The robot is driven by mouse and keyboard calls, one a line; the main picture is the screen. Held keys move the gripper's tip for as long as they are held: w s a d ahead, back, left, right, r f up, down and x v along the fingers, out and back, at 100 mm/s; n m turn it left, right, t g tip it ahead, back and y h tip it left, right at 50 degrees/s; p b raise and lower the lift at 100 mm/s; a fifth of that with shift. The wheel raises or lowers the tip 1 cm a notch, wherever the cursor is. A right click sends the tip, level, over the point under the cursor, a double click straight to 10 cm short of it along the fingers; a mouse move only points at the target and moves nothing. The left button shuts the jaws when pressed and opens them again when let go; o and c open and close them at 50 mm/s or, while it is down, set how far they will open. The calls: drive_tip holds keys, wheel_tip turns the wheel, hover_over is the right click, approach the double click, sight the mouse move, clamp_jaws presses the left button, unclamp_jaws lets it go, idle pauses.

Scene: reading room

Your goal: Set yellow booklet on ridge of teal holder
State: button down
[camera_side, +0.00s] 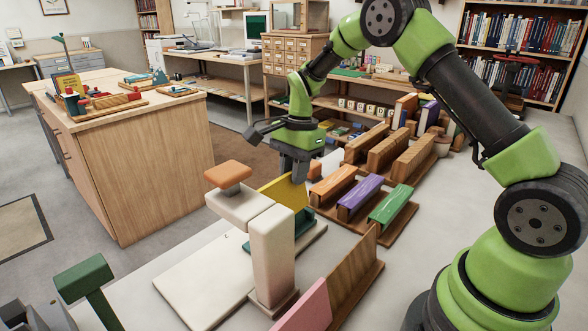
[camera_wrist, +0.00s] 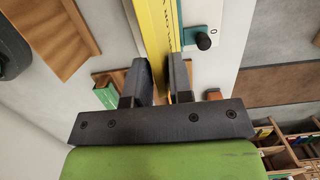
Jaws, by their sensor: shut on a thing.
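My gripper (camera_side: 294,166) points down and is shut on the yellow booklet (camera_side: 284,190). In the wrist view the booklet (camera_wrist: 157,32) stands on edge between the two fingers of my gripper (camera_wrist: 159,82). The teal holder (camera_side: 305,221) is just below and beside the booklet on a pale base board, partly hidden by a cream post. A strip of teal (camera_wrist: 192,36) also shows beside the booklet in the wrist view. I cannot tell whether the booklet touches the ridge.
The cream post with an orange-brown top (camera_side: 228,174) stands in front of the holder. Orange, purple (camera_side: 360,193) and green booklets sit on wooden racks to the right. A pink booklet (camera_side: 305,307) and a wooden rack (camera_side: 356,272) are nearer. The pale board's left part (camera_side: 200,278) is clear.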

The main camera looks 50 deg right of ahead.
sight(294, 188)
drive_tip(key=shift+f, duration=0.1)
idle(0.3)
drive_tip(key=shift+f, duration=1.15)
drive_tip(key=shift+f, duration=0.8)
idle(0.8)
drive_tip(key=c, duration=0.9)
unclamp_jaws()
drive_tip(key=shift+c, duration=0.2)
drive_tip(key=shift+r, duration=4.5)
